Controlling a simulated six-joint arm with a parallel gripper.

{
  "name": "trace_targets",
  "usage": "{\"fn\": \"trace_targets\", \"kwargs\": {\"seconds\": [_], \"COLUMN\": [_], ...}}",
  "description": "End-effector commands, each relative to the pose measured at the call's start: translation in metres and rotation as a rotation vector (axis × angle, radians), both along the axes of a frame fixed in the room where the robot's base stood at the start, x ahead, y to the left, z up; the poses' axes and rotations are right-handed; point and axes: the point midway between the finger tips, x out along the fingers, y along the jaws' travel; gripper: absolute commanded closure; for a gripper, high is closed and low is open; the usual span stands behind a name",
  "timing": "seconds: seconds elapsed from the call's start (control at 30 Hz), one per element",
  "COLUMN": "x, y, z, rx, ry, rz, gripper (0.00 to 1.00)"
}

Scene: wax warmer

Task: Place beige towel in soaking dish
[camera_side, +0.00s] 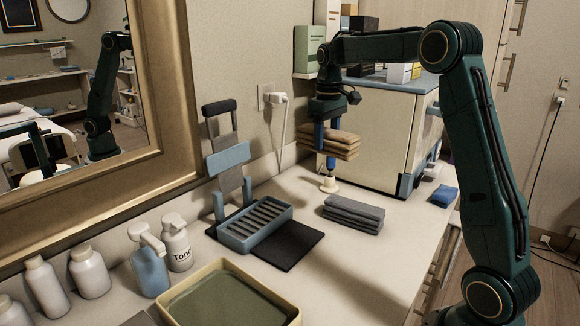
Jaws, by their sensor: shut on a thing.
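My gripper (325,150) is shut on the folded beige towel (337,145) and holds it above the counter, in front of the cream cabinet. The towel looks like a stack of several folded layers. The tray-like dish (282,293) at the front has a pale yellow rim and a flat green-grey inside; it looks like the soaking dish. Its near edge is cut off by the picture's bottom. The gripper is well behind and to the right of this dish.
A grey folded towel stack (353,214) lies on the counter (355,262). A blue slatted tray (254,228) on a black mat (290,250) stands between towel and dish. Bottles (149,268) line the left. A small blue cloth (445,195) lies at right. A cream cabinet (378,130) stands behind.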

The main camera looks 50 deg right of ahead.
Motion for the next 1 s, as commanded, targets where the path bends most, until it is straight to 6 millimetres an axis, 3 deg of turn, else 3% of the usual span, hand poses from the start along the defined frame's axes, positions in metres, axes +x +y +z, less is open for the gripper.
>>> {"fn": "trace_targets", "kwargs": {"seconds": [0.2,0.47,0.77,1.0], "x": [0.020,0.029,0.023,0.005], "y": [0.069,0.148,0.238,0.307], "z": [0.002,0.004,0.006,0.007], "rx": [0.000,0.000,0.000,0.000], "ry": [-0.002,-0.001,0.000,0.000], "rz": [0.010,0.011,0.014,0.016], "gripper": [0.71,0.71,0.71,0.71]}}
